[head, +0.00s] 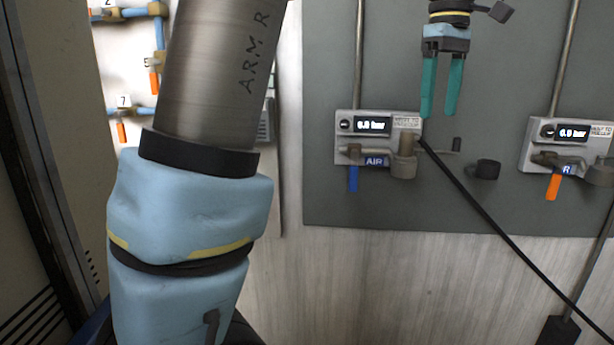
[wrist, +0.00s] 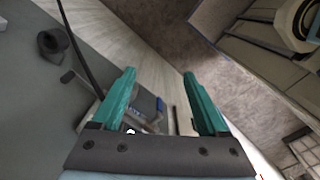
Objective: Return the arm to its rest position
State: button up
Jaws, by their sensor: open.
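My gripper (head: 440,112) hangs in the upper right part of the head view, its two teal fingers pointing down with a gap between them. It is in front of the grey wall panel, just above and right of the AIR valve unit (head: 375,148). In the wrist view my gripper (wrist: 158,82) also shows open and empty. The blue valve handle (wrist: 159,104) shows between its fingers in that view. My blue arm fills the left part of the head view and hides what is behind it.
The grey panel (head: 315,60) also carries an R valve unit (head: 570,145) with an orange handle. A black cable (head: 490,222) runs diagonally down right from the AIR unit. Small valves numbered 2, 5 and 7 (head: 123,110) sit at the upper left. The wall below the panel (head: 400,290) is bare.

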jog(key=w+a+f+m, duration=0.4)
jog(key=a+f, duration=1.2)
jog(key=a, duration=0.1)
jog(key=s+a+f+m+t+p, duration=0.1)
jog(key=s+a+f+m, duration=0.2)
jog(key=s+a+f, duration=0.4)
jog(key=a+f, duration=0.3)
jog(key=a, duration=0.3)
jog(key=shift+s+f+t, duration=0.3)
jog(key=shift+s+f, duration=0.1)
